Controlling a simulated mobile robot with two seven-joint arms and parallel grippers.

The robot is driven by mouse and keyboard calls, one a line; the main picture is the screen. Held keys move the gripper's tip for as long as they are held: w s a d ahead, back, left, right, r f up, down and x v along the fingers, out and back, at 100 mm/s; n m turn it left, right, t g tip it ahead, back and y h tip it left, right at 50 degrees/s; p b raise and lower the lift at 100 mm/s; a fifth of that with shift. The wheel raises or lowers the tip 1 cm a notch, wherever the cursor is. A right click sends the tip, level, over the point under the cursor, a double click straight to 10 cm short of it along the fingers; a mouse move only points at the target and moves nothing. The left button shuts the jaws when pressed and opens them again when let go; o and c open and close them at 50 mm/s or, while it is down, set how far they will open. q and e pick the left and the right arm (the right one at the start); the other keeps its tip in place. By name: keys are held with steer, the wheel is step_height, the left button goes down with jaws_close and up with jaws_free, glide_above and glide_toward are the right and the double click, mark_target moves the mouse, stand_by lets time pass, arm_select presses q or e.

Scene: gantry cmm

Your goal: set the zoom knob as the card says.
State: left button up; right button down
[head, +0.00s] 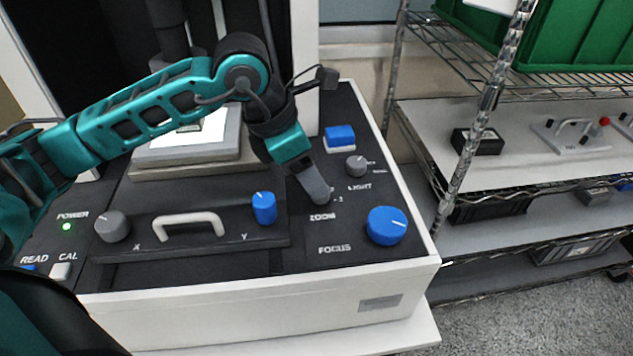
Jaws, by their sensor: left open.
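My left gripper (318,195) reaches in from the upper left and points down at the machine's black panel, just above the ZOOM label (322,217). Its fingers are open but overlap in this view, so the gap does not show. The zoom knob is hidden behind the fingers; part of a scale mark shows just right of the tips. I cannot tell whether the fingers are around the knob or touching it. I cannot make out a card with a setting. My right gripper is not in view.
A blue focus knob (387,226) sits to the right, and a grey light knob (357,165) and blue switch (340,137) behind. A blue Y knob (264,207), a pale handle (188,222) and a grey X knob (112,226) are left. Wire shelves (520,185) stand right.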

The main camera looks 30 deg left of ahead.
arm_select(q)
steer(key=shift+x, duration=2.05)
steer(key=shift+c, duration=0.2)
